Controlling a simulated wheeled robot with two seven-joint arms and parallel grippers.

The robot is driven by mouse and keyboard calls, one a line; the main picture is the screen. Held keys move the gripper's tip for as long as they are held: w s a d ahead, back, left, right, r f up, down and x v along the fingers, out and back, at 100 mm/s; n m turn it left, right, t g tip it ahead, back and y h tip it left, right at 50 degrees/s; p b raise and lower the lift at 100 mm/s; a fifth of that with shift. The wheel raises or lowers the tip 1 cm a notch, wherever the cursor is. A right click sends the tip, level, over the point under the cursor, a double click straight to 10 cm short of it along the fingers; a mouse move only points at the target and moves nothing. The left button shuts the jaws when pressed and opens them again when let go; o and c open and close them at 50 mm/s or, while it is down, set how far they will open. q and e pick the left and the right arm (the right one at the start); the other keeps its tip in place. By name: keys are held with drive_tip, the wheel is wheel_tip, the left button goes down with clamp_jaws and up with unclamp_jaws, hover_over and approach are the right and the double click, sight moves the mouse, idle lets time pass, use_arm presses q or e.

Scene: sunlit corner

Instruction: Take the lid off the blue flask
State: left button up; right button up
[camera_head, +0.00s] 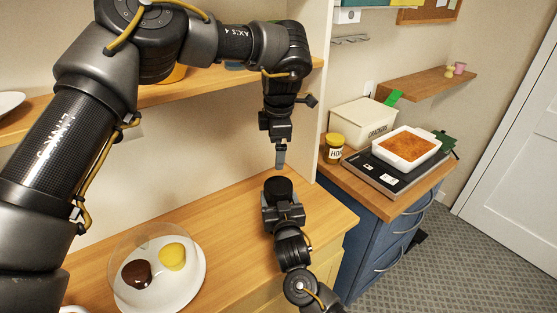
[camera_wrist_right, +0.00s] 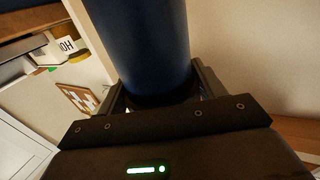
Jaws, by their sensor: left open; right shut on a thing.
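The blue flask stands out in the right wrist view as a large blue cylinder (camera_wrist_right: 140,40) with a dark band at the jaws. In the head view its black lid (camera_head: 278,187) shows just beyond my right gripper; the blue body is hidden there. My right gripper (camera_head: 283,212) is shut on the flask, with a finger on either side of it, as the right wrist view (camera_wrist_right: 162,98) also shows. My left gripper (camera_head: 280,163) points down just above the lid. It is open and empty, seen edge-on, and looks apart from the lid.
A plate (camera_head: 190,292) with a brown and a yellow item under a clear dome is on the wooden counter (camera_head: 235,225) at left. A shelf (camera_head: 165,92) runs behind my left arm. At right are a jar (camera_head: 333,150), cream box (camera_head: 358,122) and white baking dish (camera_head: 408,160).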

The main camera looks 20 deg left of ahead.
sight(278, 186)
use_arm(q)
drive_tip(key=s+f+m, duration=0.1)
drive_tip(key=f+m, duration=0.3)
drive_tip(key=m, duration=0.2)
drive_tip(key=d+f+m+g, duration=0.1)
drive_tip(key=f+m, duration=0.4)
drive_tip(key=m, duration=0.1)
drive_tip(key=s+f+m+h, duration=0.1)
drive_tip(key=f+m, duration=0.4)
drive_tip(key=shift+s+d+m+g, duration=0.2)
drive_tip(key=shift+s+m+g, duration=0.15)
drive_tip(key=shift+m+g, duration=0.05)
drive_tip(key=shift+c, duration=0.3)
